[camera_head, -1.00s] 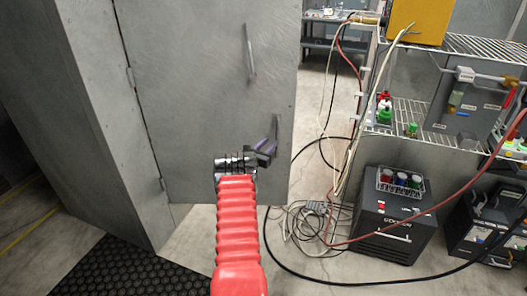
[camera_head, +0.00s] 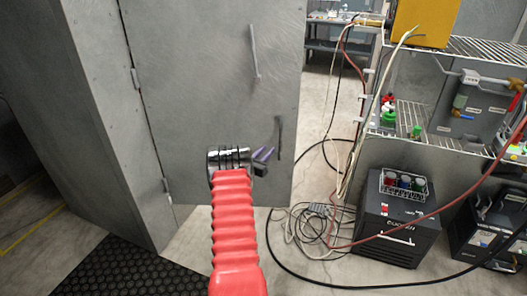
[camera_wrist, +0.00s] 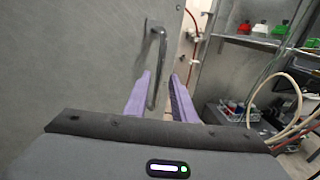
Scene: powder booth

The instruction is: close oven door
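The oven door (camera_head: 200,110) is a tall grey metal panel hinged along its left edge to the grey oven body (camera_head: 105,110). My gripper (camera_head: 263,155) is in front of the door's lower right part, below the handle in the head view. In the wrist view its two purple fingers (camera_wrist: 160,85) are apart, with nothing held. The handle (camera_wrist: 157,62) shows ahead, its lower end lined up between the fingers. Contact with the door cannot be told.
Right of the door are loose cables (camera_head: 310,220) on the floor, a black chiller-like box (camera_head: 385,240) and a wire shelf (camera_head: 420,130) with coloured bottles. A black textured mat (camera_head: 115,270) lies front left. Concrete floor shows below the door.

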